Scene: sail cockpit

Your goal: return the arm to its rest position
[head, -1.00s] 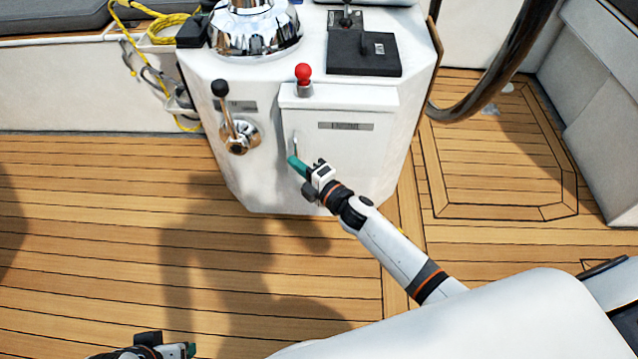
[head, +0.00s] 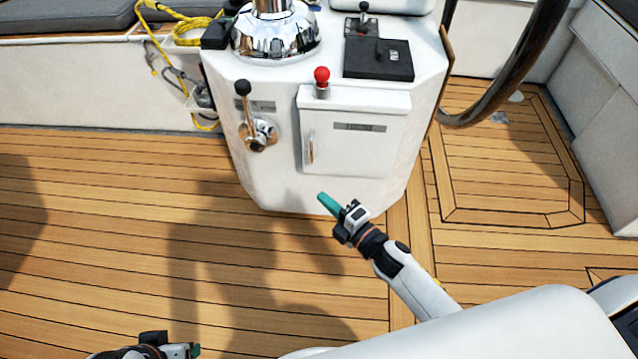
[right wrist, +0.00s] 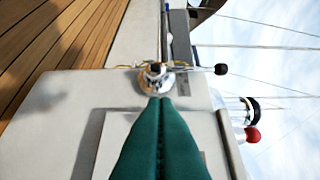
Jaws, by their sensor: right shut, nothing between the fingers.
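My right gripper (head: 327,203) shows in the head view below the small door of the white pedestal, apart from its handle. Its teal fingers are shut and empty. In the right wrist view the two teal fingers (right wrist: 160,140) lie together with nothing between them, pointing towards the pedestal. My left gripper (head: 190,350) shows only partly at the bottom left edge of the head view; whether its fingers are open or shut is not clear.
The white pedestal (head: 270,185) carries a door (head: 365,155) with a metal handle (head: 310,147), a red-knobbed lever (head: 321,76) and a black-knobbed lever (head: 243,88). A dark steering wheel rim (head: 505,75) is at upper right. The teak floor (head: 110,230) is clear.

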